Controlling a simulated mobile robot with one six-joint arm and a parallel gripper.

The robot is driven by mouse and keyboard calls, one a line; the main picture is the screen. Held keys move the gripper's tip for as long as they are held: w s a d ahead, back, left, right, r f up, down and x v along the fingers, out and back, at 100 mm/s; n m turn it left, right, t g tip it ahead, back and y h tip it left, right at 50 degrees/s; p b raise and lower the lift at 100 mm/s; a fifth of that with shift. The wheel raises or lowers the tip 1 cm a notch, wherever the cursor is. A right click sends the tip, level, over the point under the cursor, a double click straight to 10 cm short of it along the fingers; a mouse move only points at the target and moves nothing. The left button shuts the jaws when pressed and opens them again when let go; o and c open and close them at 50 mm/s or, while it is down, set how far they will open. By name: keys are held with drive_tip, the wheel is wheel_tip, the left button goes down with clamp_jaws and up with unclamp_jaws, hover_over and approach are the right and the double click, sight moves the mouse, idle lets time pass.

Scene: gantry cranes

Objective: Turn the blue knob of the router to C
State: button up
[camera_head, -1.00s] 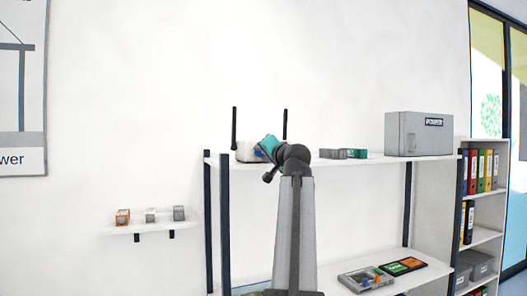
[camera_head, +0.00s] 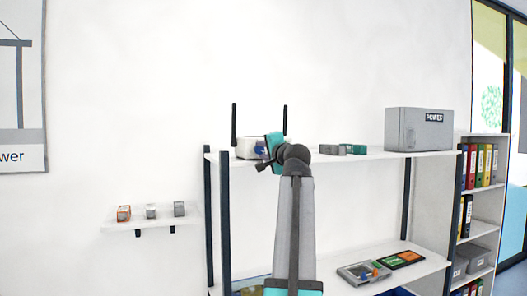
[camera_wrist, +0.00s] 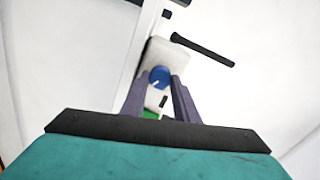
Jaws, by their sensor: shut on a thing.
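The white router (camera_head: 243,149), with two black antennas, stands on the upper shelf at its left end. In the wrist view the router (camera_wrist: 170,52) is tilted, with its blue knob (camera_wrist: 159,75) facing me. A short white mark shows on the knob; I cannot make out any letters around it. My gripper (camera_wrist: 160,84) is shut on the blue knob, with one grey finger on each side of it. In the head view my gripper (camera_head: 261,148) is at the router's front right, and my wrist hides part of the router.
Small grey and green blocks (camera_head: 342,149) and a grey POWER box (camera_head: 419,130) stand right of the router on the upper shelf (camera_head: 375,157). A small wall shelf (camera_head: 155,222) holds three small blocks at left. The lower shelf carries a grey panel (camera_head: 364,273).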

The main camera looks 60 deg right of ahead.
drive_tip(key=shift+s+d, duration=0.1)
drive_tip(key=o, duration=1.1)
drive_tip(key=shift+s, duration=0.15)
drive_tip(key=shift+c, duration=0.2)
drive_tip(key=b+v, duration=0.3)
drive_tip(key=v, duration=1)
drive_tip(key=shift+s+a+b, duration=0.2)
drive_tip(key=shift+a+b, duration=0.1)
drive_tip(key=shift+a, duration=0.05)
